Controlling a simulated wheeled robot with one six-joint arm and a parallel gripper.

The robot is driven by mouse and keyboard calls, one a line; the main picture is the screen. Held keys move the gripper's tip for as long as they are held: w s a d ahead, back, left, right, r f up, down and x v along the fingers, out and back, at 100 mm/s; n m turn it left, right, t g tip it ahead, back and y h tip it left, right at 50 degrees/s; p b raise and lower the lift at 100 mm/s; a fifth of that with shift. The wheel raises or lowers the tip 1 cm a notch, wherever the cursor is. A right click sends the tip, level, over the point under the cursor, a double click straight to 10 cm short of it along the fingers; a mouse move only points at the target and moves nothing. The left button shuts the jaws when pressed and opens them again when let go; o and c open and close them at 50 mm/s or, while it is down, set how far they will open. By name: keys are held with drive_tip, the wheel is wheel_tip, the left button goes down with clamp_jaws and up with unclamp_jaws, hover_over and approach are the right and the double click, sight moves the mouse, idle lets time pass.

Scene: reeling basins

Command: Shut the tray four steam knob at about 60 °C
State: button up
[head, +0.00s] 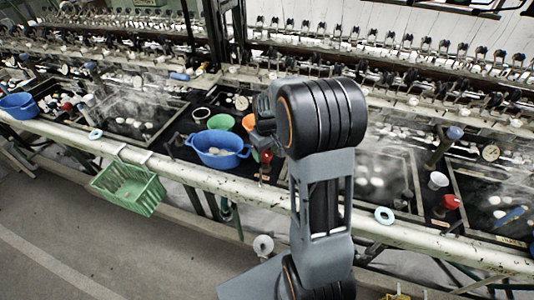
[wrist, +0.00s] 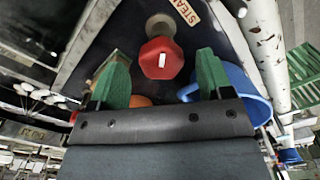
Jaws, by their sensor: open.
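A red steam knob (wrist: 161,60) with a white mark shows in the wrist view, beside a label reading "STEA", the rest cut off. My gripper (wrist: 159,66) is open, its green fingers spread on either side of the knob in the picture. I cannot tell whether they touch it. In the head view a red knob (head: 266,156) shows just left of my arm, right of the blue tub; my fingers are hidden there. A round white dial (head: 241,102) stands behind it, too small to read. No tray number is legible.
A blue tub (head: 217,158) and a green bowl (head: 221,122) stand close left of the knob. A green crate (head: 128,190) hangs on the front rail (head: 90,143). Other red knobs (head: 451,201) and steaming basins line the bench. The floor in front is clear.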

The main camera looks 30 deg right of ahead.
drive_tip(key=shift+f, duration=0.9)
drive_tip(key=shift+c, duration=0.3)
drive_tip(key=c, duration=0.9)
drive_tip(key=shift+o, duration=0.2)
drive_tip(key=m, duration=0.4)
drive_tip(key=shift+a+m, duration=0.15)
drive_tip(key=shift+m, duration=0.25)
drive_tip(key=shift+a+m+b, duration=0.1)
drive_tip(key=shift+m+b, duration=0.2)
drive_tip(key=shift+m, duration=1.4)
